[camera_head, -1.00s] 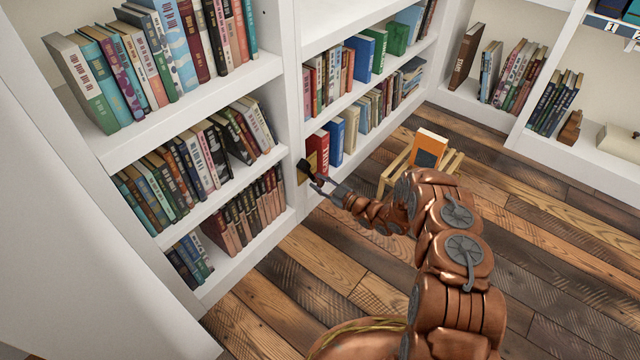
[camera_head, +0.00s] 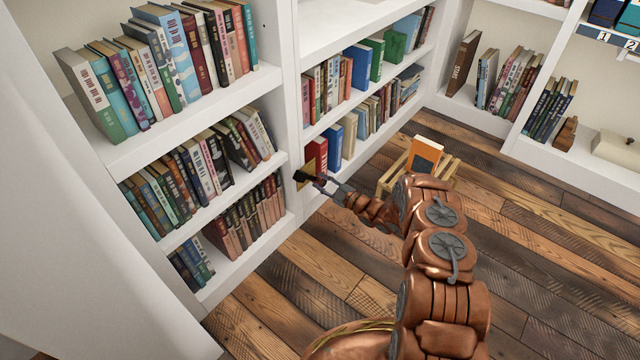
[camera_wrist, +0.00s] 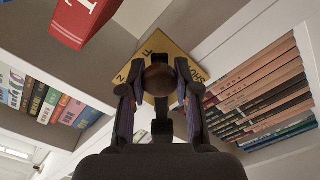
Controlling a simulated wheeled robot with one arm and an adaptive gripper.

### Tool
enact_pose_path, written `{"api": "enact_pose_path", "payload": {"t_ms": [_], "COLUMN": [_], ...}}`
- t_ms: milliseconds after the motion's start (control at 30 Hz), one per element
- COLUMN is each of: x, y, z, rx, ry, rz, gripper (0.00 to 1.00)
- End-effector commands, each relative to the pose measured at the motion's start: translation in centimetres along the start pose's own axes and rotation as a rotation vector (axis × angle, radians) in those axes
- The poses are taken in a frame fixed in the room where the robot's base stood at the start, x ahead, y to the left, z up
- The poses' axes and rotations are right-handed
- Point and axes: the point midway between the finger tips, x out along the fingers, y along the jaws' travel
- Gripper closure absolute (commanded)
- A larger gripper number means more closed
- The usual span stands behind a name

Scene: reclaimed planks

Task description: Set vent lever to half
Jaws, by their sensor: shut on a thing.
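The vent lever shows in the wrist view as a dark brown round knob (camera_wrist: 160,80) between my gripper's fingers. Behind it is a yellow plate (camera_wrist: 183,57) with dark lettering, partly hidden by the knob and fingers; "SHUT" seems readable at its right. In the head view the plate (camera_head: 306,170) is a small gold patch on the white bookcase upright. The dark lever (camera_head: 303,177) shows in front of it. My gripper (camera_wrist: 160,92) is shut on the lever knob; it also shows in the head view (camera_head: 313,179). The exact lever angle is hard to tell.
White bookcases (camera_head: 215,92) full of books stand left and behind. A red book (camera_wrist: 80,20) is close above the gripper in the wrist view. A wooden crate (camera_head: 389,178) with an orange book (camera_head: 425,152) stands on the plank floor right of my gripper. The floor in front is clear.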

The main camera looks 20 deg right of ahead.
Motion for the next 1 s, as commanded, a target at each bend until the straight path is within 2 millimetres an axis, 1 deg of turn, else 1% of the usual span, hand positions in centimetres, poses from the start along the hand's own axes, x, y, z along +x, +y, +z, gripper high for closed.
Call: {"api": "enact_pose_path", "payload": {"t_ms": [67,100,333,633,733,867,1000], "x": [0.1,0.1,0.1,0.0,-0.4,-2.0,-4.7], "y": [-0.1,-0.1,-0.1,-0.1,0.0,0.1,0.0], "z": [-0.2,-0.2,-0.1,-0.1,0.0,0.0,0.1], "rx": [0.000,0.000,0.001,0.001,0.001,0.001,0.005], "ry": [0.004,0.004,0.003,0.002,0.001,-0.001,-0.004], "rz": [-0.002,-0.002,-0.001,-0.001,-0.001,-0.001,0.000], "gripper": [1.00,0.68,0.44,0.43,0.43,0.43,0.43]}}
